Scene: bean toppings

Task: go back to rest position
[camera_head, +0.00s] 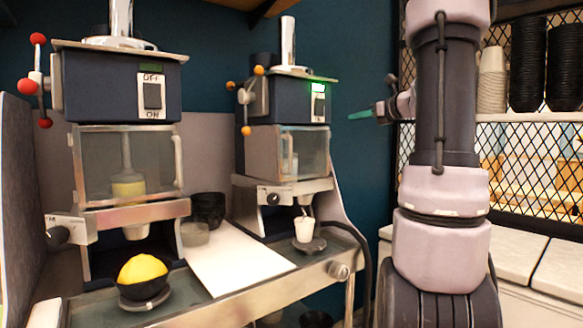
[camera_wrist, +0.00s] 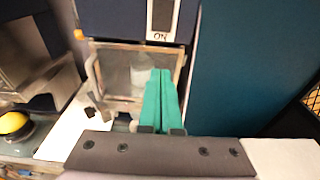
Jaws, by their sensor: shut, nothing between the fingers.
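My gripper (camera_head: 354,116) is raised at the right of the right-hand machine (camera_head: 288,100), level with its dark upper housing. Its teal fingers point left and are apart from the machine in the head view. In the wrist view the two teal fingers (camera_wrist: 161,74) lie together, shut and empty, in front of the machine's clear-doored chamber (camera_wrist: 112,72). My arm stands upright at the right of the head view and hides part of the shelving. The machine's switch (camera_head: 319,103) shows a green light. A white cup (camera_head: 304,230) stands under this machine on a round dark stand.
The left-hand machine (camera_head: 118,82) has a dark bowl (camera_head: 144,290) with a yellow mound below it. A white board (camera_head: 232,258) lies between the machines. Dark cup stacks (camera_head: 527,64) stand on a shelf behind wire mesh. The teal wall (camera_head: 362,175) right of the machine is clear.

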